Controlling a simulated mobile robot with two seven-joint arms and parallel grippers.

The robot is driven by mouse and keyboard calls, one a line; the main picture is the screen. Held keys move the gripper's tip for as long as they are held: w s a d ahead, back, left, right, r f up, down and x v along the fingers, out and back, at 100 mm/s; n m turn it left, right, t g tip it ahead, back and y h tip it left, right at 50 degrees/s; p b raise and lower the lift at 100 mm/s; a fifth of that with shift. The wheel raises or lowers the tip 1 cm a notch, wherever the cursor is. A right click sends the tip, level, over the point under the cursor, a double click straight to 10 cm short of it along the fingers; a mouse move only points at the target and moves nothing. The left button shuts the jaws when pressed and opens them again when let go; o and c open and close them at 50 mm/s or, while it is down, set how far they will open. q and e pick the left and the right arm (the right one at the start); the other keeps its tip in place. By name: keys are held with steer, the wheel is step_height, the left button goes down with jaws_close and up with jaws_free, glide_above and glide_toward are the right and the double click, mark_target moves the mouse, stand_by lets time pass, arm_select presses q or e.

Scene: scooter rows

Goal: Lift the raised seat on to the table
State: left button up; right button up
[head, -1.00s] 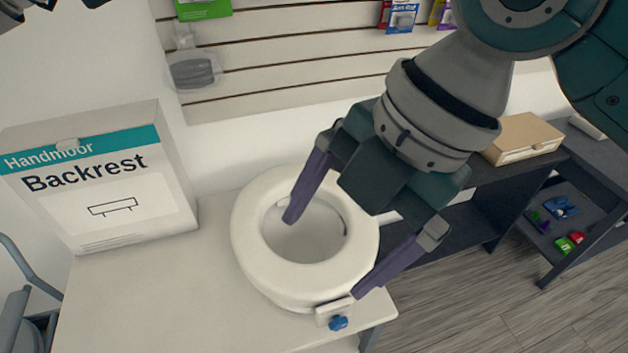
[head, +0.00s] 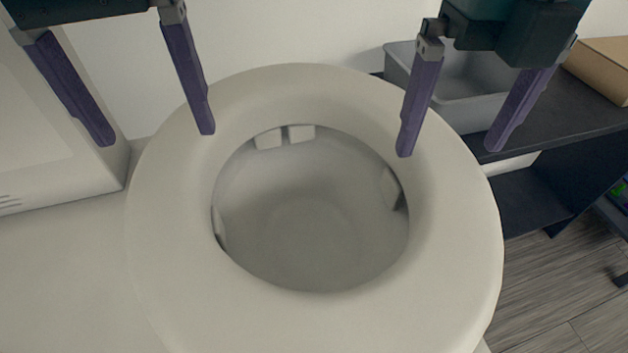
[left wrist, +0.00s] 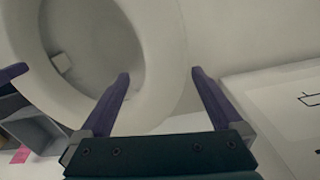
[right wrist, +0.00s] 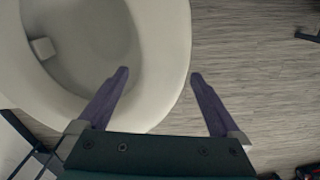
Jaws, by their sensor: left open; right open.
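The raised seat (head: 300,325) is a thick white ring with a round opening, large in the middle of the head view. It also shows in the left wrist view (left wrist: 165,45) and the right wrist view (right wrist: 165,40). My left gripper (head: 155,140) is open at the ring's left side, one finger over the ring and one outside it. My right gripper (head: 450,153) is open at the ring's right side, with its inner finger over the ring and its outer finger beyond the rim. Neither gripper is visibly closed on the seat. The seat's underside is hidden.
A white surface (head: 55,290) lies at the lower left, and a white box (head: 45,140) stands on it. A grey bin (head: 470,90) and a tan box (head: 605,65) are on a dark shelf unit (head: 535,125) at right. Wood floor (head: 560,285) shows lower right.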

mark_target(181, 188)
arm_select(q)
steer(key=shift+w+a+f, duration=0.2)
steer(key=shift+w+f, duration=0.05)
steer(key=shift+f, duration=0.1)
arm_select(e)
steer(key=shift+w+d+f, duration=0.15)
steer(key=shift+w+f, duration=0.05)
steer(key=shift+f, duration=0.15)
arm_select(q)
steer(key=shift+s, duration=0.1)
arm_select(e)
steer(key=shift+s+r, duration=0.1)
steer(key=shift+s, duration=0.05)
arm_select(q)
steer(key=shift+s, duration=0.1)
step_height(181, 188, down, 10)
steer(key=shift+r, duration=0.1)
arm_select(e)
step_height(181, 188, down, 10)
arm_select(q)
jaws_close()
arm_select(e)
jaws_close()
steer(key=shift+r, duration=0.1)
